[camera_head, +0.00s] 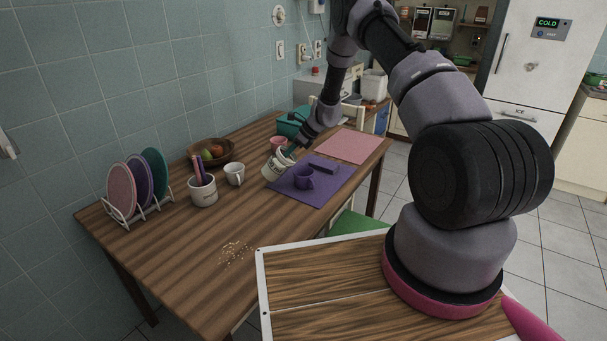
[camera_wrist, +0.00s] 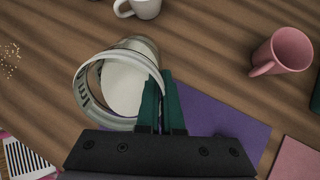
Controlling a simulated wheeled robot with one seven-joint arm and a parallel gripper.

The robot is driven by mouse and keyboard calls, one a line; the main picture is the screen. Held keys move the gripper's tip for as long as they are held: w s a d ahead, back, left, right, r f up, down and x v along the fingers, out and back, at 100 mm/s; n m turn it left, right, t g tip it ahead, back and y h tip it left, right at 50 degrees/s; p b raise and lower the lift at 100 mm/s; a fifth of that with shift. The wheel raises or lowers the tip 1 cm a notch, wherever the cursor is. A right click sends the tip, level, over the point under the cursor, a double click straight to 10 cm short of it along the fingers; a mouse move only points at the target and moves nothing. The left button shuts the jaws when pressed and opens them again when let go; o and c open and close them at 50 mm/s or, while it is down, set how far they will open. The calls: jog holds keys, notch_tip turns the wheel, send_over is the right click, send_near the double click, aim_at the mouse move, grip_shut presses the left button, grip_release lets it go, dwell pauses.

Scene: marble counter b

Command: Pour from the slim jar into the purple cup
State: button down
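The slim jar (camera_head: 274,169) is whitish with dark lettering and leans over the left part of the purple mat in the head view. In the wrist view the jar (camera_wrist: 86,88) shows its round open mouth and pale inside. My gripper (camera_head: 289,152) has its green fingers closed together on the jar's rim and wall, also in the wrist view (camera_wrist: 158,92). The purple cup (camera_head: 303,180) stands upright on the mat, just right of the jar. I do not see the cup in the wrist view. I cannot tell whether anything is flowing from the jar.
The purple mat (camera_head: 318,196) also bears a dark flat item (camera_head: 324,167). A white mug (camera_head: 235,175), utensil crock (camera_head: 204,193), fruit bowl (camera_head: 222,158), plate rack (camera_head: 137,211) and pink cup (camera_head: 278,143) stand around. Pale crumbs (camera_head: 234,251) lie on the front of the table.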

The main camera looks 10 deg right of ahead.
jog(key=shift+d+r+y+p, duration=0.15)
jog(key=shift+r+y+p, duration=0.25)
jog(key=shift+y, duration=0.2)
dwell(0.4)
jog(key=shift+f+t+y+p, duration=0.4)
jog(key=shift+y+p, duration=0.15)
jog(key=shift+y, duration=0.25)
dwell(0.7)
jog(key=shift+d+r+t+y+p, duration=0.15)
jog(key=shift+r+t+y+p, duration=0.25)
jog(key=shift+y+p, duration=0.65)
dwell(2.5)
jog(key=shift+r, duration=0.1)
